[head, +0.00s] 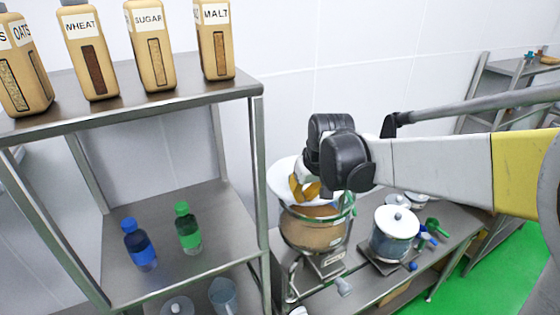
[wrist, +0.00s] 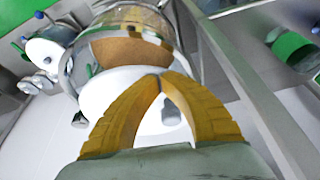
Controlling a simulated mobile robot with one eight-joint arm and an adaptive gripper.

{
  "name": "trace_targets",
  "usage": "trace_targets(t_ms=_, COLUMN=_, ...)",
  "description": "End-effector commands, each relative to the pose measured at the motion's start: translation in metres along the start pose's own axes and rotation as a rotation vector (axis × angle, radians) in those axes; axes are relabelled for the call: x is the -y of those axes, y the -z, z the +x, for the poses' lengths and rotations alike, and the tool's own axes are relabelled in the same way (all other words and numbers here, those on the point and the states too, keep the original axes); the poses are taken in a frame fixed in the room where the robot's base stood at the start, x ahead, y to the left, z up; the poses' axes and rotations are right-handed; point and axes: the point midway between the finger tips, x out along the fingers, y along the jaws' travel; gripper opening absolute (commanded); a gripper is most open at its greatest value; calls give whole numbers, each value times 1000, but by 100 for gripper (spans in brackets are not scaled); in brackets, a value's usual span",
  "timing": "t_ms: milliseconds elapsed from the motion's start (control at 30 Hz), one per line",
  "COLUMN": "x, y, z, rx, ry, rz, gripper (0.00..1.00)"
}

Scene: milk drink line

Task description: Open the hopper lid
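The hopper (head: 312,236) is a clear round bowl with brown content on a metal stand; it also shows at the top of the wrist view (wrist: 128,50). Its white round lid (head: 283,178) is tilted up at the bowl's far left side, leaving the brown content in sight. In the wrist view the lid (wrist: 108,92) lies behind my fingers. My gripper (head: 306,194) has orange fingers above the hopper rim. In the wrist view its fingertips (wrist: 162,76) meet in front of the lid, near its edge. I cannot see anything pinched between them. My arm hides part of the lid.
A metal shelf (head: 258,95) stands left, holding several labelled ingredient containers and a blue bottle (head: 140,247) and green bottle (head: 188,230). A lidded clear pot (head: 392,240) stands right of the hopper on the metal table (head: 450,240). Green floor (head: 495,275) is clear at right.

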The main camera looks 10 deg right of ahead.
Motion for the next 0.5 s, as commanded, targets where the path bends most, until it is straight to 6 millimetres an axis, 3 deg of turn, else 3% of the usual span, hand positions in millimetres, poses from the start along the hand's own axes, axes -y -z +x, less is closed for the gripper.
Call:
trace_targets(t_ms=200, x=0, y=18, z=6, rx=0, ry=0, rz=0, gripper=0)
trace_targets(t_ms=500, x=0, y=20, z=8, rx=1, ry=0, rz=1, gripper=0)
